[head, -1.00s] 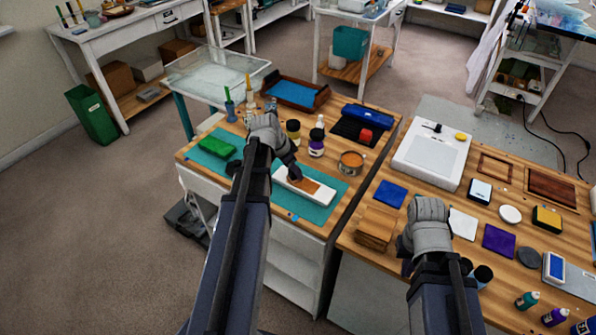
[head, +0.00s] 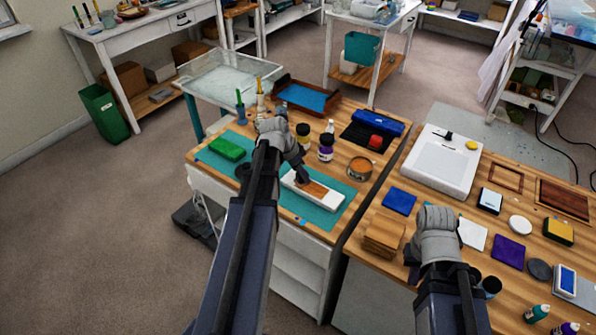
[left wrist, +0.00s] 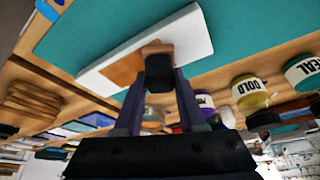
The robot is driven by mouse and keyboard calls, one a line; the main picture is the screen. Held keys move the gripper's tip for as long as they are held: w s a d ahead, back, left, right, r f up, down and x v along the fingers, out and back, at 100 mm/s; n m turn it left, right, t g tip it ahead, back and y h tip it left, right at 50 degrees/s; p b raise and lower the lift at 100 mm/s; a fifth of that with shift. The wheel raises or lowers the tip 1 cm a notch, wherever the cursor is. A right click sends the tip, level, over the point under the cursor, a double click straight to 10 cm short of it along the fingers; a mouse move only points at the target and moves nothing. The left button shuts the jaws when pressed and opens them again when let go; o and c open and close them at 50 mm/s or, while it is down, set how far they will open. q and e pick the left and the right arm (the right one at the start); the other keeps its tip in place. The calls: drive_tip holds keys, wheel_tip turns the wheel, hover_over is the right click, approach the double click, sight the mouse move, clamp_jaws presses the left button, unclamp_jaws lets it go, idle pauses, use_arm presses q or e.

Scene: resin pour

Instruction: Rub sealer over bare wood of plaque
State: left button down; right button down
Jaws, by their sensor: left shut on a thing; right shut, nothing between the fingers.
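The plaque (head: 328,202) is a white board with a brown bare-wood patch (head: 318,191), lying flat on a teal mat (head: 228,164). It also shows in the left wrist view as a white board (left wrist: 190,35) with a tan patch (left wrist: 123,70). My left gripper (head: 302,176) is over the patch, shut on a small dark block (left wrist: 158,78) with a tan piece at its far end. That end overlaps the plaque; whether it touches is unclear. My right gripper (head: 411,268) is shut and empty beside the wood stack, partly hidden by its own wrist.
Jars (head: 326,147) and an open orange tin (head: 359,168) stand behind the plaque. A green block (head: 226,149) lies on the mat's left. Stacked wood boards (head: 384,234), a blue square (head: 399,201) and a white light pad (head: 436,163) occupy the right table.

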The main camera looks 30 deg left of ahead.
use_arm(q)
drive_tip(key=shift+s+d, duration=0.2)
drive_tip(key=shift+d, duration=0.75)
drive_tip(key=shift+s+d, duration=0.15)
drive_tip(key=shift+d, duration=1.85)
drive_tip(key=shift+s+d+f, duration=0.1)
drive_tip(key=shift+s+d, duration=0.05)
drive_tip(key=shift+d, duration=0.75)
drive_tip(key=shift+s+d, duration=0.15)
drive_tip(key=shift+d, duration=0.75)
drive_tip(key=shift+w+d, duration=0.1)
drive_tip(key=shift+w+a, duration=0.15)
drive_tip(key=shift+a, duration=0.9)
drive_tip(key=shift+w+a, duration=0.1)
drive_tip(key=shift+a, duration=0.9)
